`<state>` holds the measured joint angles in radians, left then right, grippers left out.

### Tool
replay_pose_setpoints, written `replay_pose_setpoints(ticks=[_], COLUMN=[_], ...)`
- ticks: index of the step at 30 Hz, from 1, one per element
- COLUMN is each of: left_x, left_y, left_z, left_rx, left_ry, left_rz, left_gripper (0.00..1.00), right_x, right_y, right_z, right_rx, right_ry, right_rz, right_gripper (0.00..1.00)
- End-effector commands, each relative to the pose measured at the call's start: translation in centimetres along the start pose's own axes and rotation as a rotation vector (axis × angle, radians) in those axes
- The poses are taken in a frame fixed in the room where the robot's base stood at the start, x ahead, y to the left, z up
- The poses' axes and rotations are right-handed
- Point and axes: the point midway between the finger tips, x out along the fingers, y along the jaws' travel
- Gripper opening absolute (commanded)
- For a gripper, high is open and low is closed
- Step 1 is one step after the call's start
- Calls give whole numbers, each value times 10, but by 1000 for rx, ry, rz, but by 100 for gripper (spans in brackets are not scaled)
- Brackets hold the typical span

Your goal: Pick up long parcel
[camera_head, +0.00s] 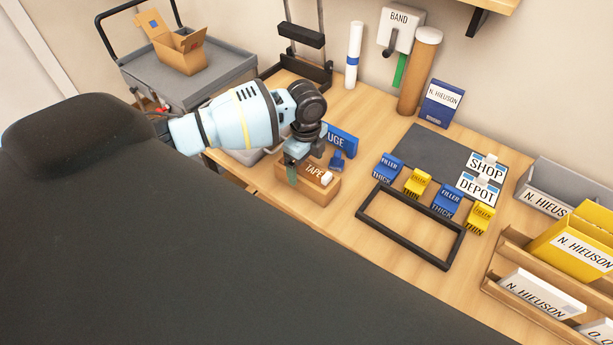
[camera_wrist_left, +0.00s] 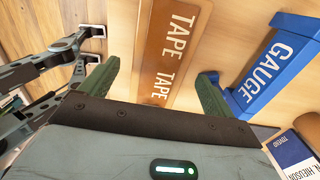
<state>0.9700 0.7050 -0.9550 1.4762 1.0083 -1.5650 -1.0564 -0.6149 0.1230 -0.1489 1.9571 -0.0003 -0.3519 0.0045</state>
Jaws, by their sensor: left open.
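No object in view is clearly marked as the long parcel; I cannot tell which one it is. A tall brown tube (camera_head: 418,72) with a pale top stands upright by the wall, and a thinner white tube (camera_head: 353,55) with a blue band stands to its left. My left gripper (camera_head: 303,168) is over the wooden block marked TAPE (camera_head: 298,193). In the left wrist view the left gripper (camera_wrist_left: 157,85) is open, with the TAPE block (camera_wrist_left: 175,35) showing between its fingers. I cannot tell whether they touch it. My right gripper is not in view.
A blue GAUGE holder (camera_head: 342,140) is beside the left gripper. A black frame (camera_head: 410,228), filler boxes and a dark mat (camera_head: 425,150) lie to the right. A wooden rack (camera_head: 510,262) holds yellow and white parcels. A grey cart (camera_head: 175,85) carries an open carton (camera_head: 182,55).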

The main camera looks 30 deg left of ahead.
Motion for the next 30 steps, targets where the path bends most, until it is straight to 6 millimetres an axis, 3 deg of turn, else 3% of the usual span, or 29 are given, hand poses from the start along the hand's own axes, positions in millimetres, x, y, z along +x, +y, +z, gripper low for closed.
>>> replay_pose_setpoints(ticks=[9,19,30], left_x=[43,48,48], left_y=[2,2,1], left_z=[-2,-2,-2], left_rx=[0,1,1], left_ry=[0,0,0], left_rz=[4,1,1], left_gripper=[89,89,41], right_x=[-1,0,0], right_y=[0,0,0], right_z=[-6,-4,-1], right_rx=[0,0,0], right_ry=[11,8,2], right_rz=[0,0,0], right_gripper=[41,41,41])
